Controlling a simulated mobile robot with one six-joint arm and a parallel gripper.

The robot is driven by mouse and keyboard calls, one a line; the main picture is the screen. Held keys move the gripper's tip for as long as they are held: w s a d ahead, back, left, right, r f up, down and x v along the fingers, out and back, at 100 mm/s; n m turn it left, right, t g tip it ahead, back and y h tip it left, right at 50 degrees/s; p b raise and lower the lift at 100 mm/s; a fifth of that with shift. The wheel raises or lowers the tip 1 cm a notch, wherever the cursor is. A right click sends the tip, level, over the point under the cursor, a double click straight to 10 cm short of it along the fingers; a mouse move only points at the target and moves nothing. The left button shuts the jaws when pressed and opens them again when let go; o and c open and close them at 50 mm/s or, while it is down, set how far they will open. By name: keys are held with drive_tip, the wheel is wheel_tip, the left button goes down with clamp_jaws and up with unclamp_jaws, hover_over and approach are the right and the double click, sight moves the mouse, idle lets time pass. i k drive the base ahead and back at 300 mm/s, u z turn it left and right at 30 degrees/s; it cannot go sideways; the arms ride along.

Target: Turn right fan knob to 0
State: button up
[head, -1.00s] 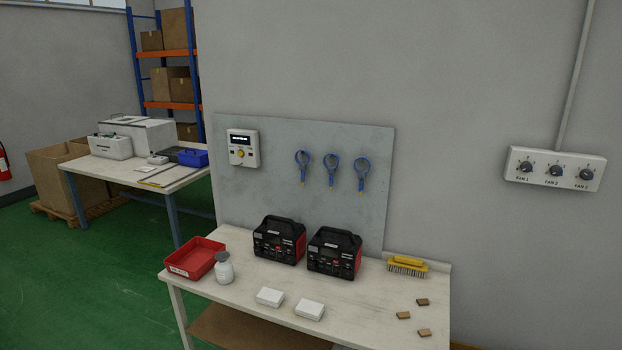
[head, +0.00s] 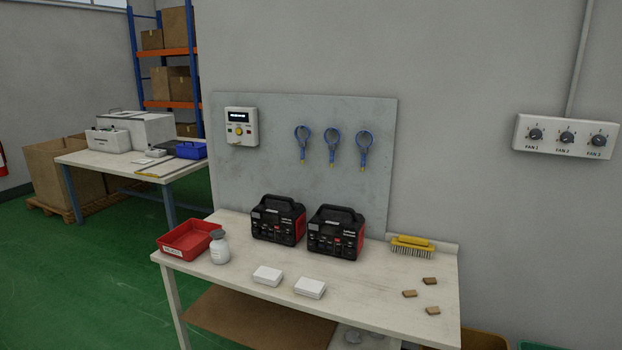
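A white fan control panel (head: 566,151) is fixed to the wall at the right side of the head view. It carries three dark round knobs in a row, with fan labels under them. The right fan knob (head: 598,140) is the one nearest the right edge. The middle knob (head: 567,138) and the left knob (head: 535,134) sit beside it. The scale marks are too small to read, so I cannot tell the exact setting. My gripper is not in view.
A workbench (head: 380,300) stands left of and below the panel, holding two black-and-red power units (head: 336,232), a red tray (head: 190,240), a white bottle (head: 219,248) and a yellow brush (head: 411,245). A grey board (head: 270,180) with blue tools hangs behind. Green floor is free at left.

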sight(600, 141)
drive_tip(key=z, duration=4.1)
drive_tip(key=i, duration=0.1)
drive_tip(key=u, duration=2.8)
